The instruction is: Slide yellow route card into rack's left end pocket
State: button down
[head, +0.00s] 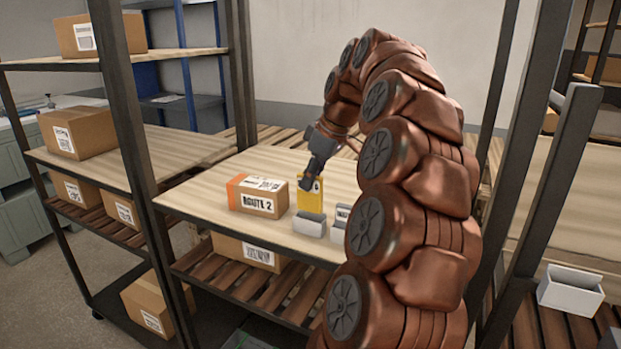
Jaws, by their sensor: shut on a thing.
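The yellow route card (308,200) is upright above the shelf board, with a dark mark near its top right. My gripper (314,182) is shut on its upper part, pointing down. The rack's left end pocket (309,226) is a light grey holder near the front edge of the board. The card's lower edge meets the pocket's top in the picture; I cannot tell whether it is inside or behind it. Another grey part of the rack (338,235) shows to the right, and the rest is hidden behind my arm.
A cardboard box labelled "ROUTE 2" (258,195) stands just left of the rack and card. A dark shelf post (125,120) rises to the left. The wooden board (190,198) is bare left of the box. A white bin (570,291) sits at the right.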

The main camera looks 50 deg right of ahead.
aim_at(304, 209)
jog(key=shift+f+b, duration=1.5)
jog(key=shift+f, duration=0.55)
dwell(0.5)
jog(key=c, duration=1.1)
grip_release()
jog(key=shift+o, duration=0.2)
jog(key=shift+v, duration=3.8)
